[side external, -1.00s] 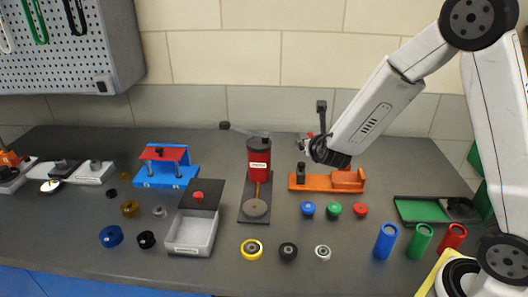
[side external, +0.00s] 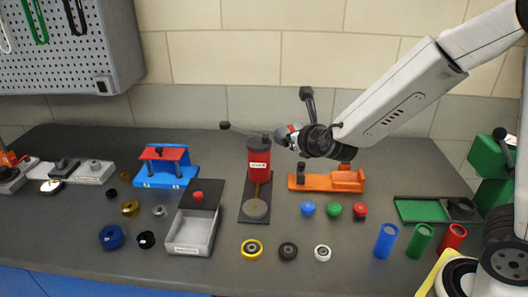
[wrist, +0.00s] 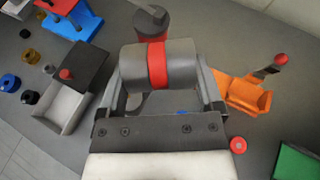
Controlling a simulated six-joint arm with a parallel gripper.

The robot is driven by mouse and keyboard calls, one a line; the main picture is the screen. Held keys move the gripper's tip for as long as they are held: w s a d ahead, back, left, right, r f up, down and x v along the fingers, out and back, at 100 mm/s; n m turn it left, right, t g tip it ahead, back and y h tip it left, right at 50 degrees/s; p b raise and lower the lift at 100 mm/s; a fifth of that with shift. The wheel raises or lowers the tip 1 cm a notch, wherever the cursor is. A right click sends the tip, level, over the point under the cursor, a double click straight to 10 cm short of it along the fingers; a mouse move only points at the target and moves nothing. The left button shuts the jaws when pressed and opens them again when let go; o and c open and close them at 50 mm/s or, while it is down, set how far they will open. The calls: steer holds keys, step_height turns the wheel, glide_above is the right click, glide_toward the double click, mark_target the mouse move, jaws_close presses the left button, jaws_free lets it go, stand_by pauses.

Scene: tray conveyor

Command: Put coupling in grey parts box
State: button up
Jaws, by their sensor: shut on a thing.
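The coupling (wrist: 186,62) is a dark grey cylinder with a red band around its middle. In the wrist view it lies crosswise between the two fingers of my gripper (wrist: 163,76), which is shut on it. In the side view the coupling (side external: 286,134) is small and held in the air by my gripper (side external: 293,137), just right of the red press. The grey parts box (side external: 188,250) is open-topped, with a dark panel and red knob at its back. It stands left of and below my gripper; the wrist view shows the box (wrist: 47,124) at left.
The red press (side external: 259,160) stands between my gripper and the box. A blue fixture (side external: 165,176) is behind the box. An orange fixture (side external: 330,180) is below my arm. Several rings and caps lie along the front, with blue, green and red cylinders (side external: 451,237) at right.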

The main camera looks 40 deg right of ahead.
steer(key=d+f+m+g+h, duration=0.2)
steer(key=d+f+m+h, duration=0.1)
steer(key=d+f, duration=0.3)
steer(key=d+f+m+g+h, duration=0.1)
steer(key=d+f, duration=0.4)
steer(key=d, duration=0.6)
steer(key=shift+f+m+g+h, duration=0.4)
steer(key=shift+m+h, duration=0.5)
steer(key=shift+h, duration=0.1)
steer(key=shift+w+f, duration=0.1)
glide_above(325, 185)
steer(key=shift+d+f, duration=0.1)
steer(key=shift+f, duration=2.7)
steer(key=shift+f, duration=0.1)
steer(key=shift+f, duration=1.8)
steer(key=shift+f, duration=0.2)
steer(key=o, duration=1.2)
